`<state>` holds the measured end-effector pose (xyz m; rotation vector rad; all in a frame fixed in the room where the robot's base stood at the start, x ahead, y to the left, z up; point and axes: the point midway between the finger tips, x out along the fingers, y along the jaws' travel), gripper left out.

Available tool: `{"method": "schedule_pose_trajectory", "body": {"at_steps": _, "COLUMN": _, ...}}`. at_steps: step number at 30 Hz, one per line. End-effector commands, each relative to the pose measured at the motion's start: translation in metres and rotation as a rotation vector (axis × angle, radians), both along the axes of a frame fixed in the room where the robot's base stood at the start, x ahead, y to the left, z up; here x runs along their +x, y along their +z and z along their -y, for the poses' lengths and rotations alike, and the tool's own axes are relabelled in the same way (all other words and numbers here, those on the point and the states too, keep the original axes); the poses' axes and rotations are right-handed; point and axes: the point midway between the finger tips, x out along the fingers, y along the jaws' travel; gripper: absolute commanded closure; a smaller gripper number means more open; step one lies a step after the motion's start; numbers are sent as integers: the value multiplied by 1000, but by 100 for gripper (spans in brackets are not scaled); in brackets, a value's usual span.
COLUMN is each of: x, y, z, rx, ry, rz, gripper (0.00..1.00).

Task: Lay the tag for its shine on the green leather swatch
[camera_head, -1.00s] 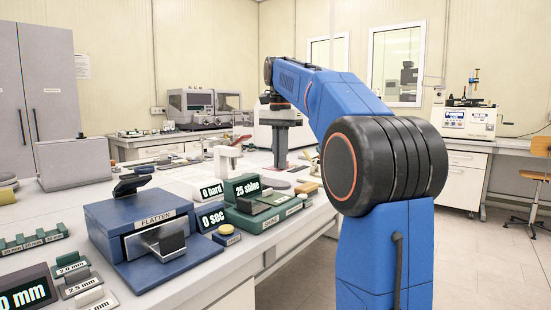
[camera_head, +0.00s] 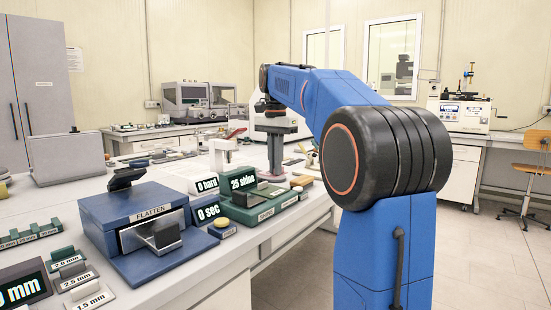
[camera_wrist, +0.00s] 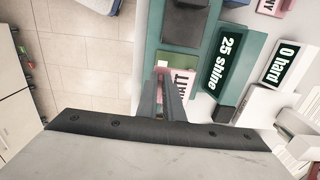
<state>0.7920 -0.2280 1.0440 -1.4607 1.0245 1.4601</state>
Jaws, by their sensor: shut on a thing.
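My gripper (camera_wrist: 166,80) is shut on a pink tag (camera_wrist: 183,83) with dark lettering, only partly readable. The tag shows beside and between the fingertips in the wrist view. In the head view my gripper (camera_head: 275,170) points down beyond the meter, and the tag is not clear there.
The hardness display (camera_wrist: 285,65) reads "0 hard", beside the shine meter. A white stand (camera_head: 222,152) is left of my gripper. The bench edge drops to open floor (camera_wrist: 90,60).

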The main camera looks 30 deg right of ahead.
Motion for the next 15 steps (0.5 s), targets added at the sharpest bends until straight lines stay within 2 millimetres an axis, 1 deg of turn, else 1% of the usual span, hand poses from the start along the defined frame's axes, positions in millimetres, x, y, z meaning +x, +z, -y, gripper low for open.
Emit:
{"method": "schedule_pose_trajectory", "body": {"at_steps": 6, "x": 0, "y": -12, "z": 0, "rx": 0, "ry": 0, "rz": 0, "gripper": 100}}
{"method": "schedule_pose_trajectory", "body": {"at_steps": 15, "x": 0, "y": -17, "z": 0, "rx": 0, "ry": 0, "rz": 0, "gripper": 100}}
